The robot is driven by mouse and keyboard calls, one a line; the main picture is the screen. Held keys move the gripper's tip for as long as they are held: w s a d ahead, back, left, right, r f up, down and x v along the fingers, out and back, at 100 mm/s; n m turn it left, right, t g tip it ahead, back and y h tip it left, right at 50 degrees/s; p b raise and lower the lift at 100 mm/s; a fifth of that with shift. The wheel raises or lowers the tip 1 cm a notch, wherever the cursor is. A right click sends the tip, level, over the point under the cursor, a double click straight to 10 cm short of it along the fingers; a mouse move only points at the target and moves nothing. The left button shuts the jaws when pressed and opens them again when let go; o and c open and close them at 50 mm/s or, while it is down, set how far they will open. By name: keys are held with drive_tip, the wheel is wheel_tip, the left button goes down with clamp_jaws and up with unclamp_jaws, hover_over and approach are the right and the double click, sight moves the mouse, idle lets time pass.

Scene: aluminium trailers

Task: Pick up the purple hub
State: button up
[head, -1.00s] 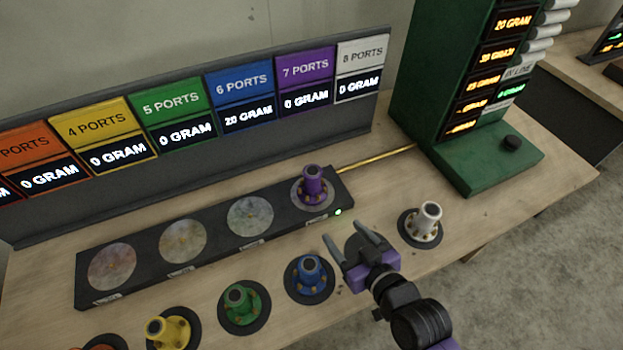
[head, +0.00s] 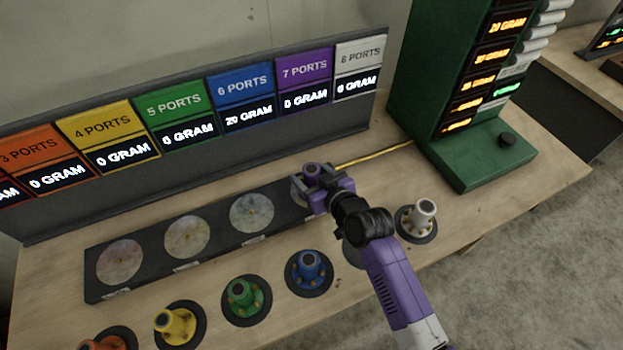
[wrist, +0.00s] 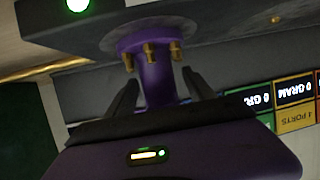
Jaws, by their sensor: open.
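The purple hub (head: 312,170) stands on the right-end disc of the black strip. In the wrist view the purple hub (wrist: 155,72) shows its flange with brass ports and its stem between the two fingers. My gripper (head: 311,178) is at the hub, with a finger on either side of it. In the wrist view my gripper (wrist: 160,92) is open, with a gap visible beside the stem. My gripper hides part of the hub and its disc in the head view.
The black strip (head: 215,217) has several bare round discs to the left. Blue (head: 309,266), green (head: 242,294), yellow (head: 175,324) and white (head: 423,215) hubs stand on dark pads in front. A label board (head: 320,122) is behind, and a green machine (head: 480,160) is at right.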

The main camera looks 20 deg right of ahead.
drive_tip(key=shift+x, duration=1.1)
clamp_jaws()
drive_tip(key=shift+r, duration=0.15)
